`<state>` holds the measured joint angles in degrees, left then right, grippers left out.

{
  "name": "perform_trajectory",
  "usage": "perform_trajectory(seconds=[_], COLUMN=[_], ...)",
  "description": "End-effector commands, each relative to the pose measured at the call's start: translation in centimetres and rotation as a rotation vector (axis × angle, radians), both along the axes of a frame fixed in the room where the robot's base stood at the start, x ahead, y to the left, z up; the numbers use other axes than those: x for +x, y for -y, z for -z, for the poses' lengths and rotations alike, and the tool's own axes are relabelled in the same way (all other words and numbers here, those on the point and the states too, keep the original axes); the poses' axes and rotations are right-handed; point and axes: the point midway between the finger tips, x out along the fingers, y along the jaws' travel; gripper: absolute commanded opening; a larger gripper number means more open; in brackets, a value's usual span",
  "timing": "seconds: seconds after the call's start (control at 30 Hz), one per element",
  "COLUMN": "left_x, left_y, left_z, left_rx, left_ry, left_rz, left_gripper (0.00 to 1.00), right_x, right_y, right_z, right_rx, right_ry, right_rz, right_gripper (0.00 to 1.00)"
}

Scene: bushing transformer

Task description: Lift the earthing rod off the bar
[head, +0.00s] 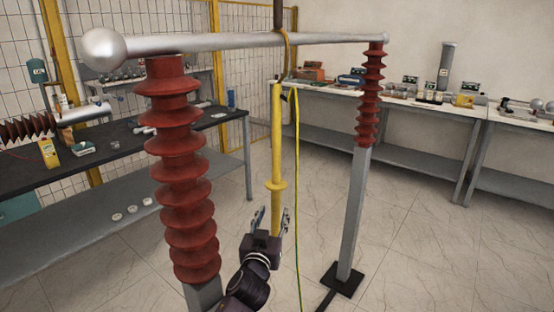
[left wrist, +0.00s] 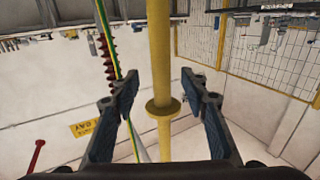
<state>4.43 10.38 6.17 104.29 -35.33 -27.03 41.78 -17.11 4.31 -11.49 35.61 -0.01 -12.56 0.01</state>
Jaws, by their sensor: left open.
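The yellow earthing rod (head: 277,140) hangs upright from the silver bar (head: 225,41) by a hook at its top, with a round yellow collar low on its shaft. A green and yellow cable hangs beside it. My left gripper (head: 268,220) is open near the rod's lower part, below or about at the collar. In the left wrist view the rod (left wrist: 158,60) and its collar (left wrist: 163,107) show between the two open fingers (left wrist: 160,95), apart from both. The cable (left wrist: 110,50) passes near the left finger in that view. My right gripper is not in view.
Red ribbed insulators stand at left (head: 175,170) and right (head: 369,95) and carry the bar. A dark workbench (head: 110,150) is at the left, and grey benches (head: 430,150) line the back wall. The tiled floor between the insulators is open.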

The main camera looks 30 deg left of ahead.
Motion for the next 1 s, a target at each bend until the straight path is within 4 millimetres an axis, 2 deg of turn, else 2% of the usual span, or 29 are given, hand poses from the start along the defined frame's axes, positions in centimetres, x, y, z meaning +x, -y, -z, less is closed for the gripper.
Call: perform_trajectory(seconds=[0.1, 0.2, 0.43, 0.57, 0.77, 1.0], left_x=[1.0, 2.1, 4.5, 4.9, 4.9, 4.8], left_y=[-0.5, -1.1, -2.1, -2.2, -2.2, -2.2], left_z=[-0.1, 0.1, 0.3, 0.4, 0.4, 0.4], left_rx=[0.003, 0.002, 0.002, 0.0, 0.0, 0.0], left_ry=[0.0, -0.002, 0.0, 0.0, 0.0, 0.0], left_rz=[0.0, -0.001, -0.001, 0.001, 0.001, 0.0], left_gripper=[0.41, 0.41, 0.41, 0.41, 0.41, 0.15], right_x=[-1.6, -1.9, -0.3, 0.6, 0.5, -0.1], right_y=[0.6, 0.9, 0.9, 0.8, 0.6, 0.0], right_z=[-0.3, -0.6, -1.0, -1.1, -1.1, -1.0], right_rx=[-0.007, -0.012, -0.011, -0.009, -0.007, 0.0], right_ry=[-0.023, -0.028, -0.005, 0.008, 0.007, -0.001], right_rz=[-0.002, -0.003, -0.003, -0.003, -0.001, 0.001], right_gripper=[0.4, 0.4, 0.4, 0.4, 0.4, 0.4])
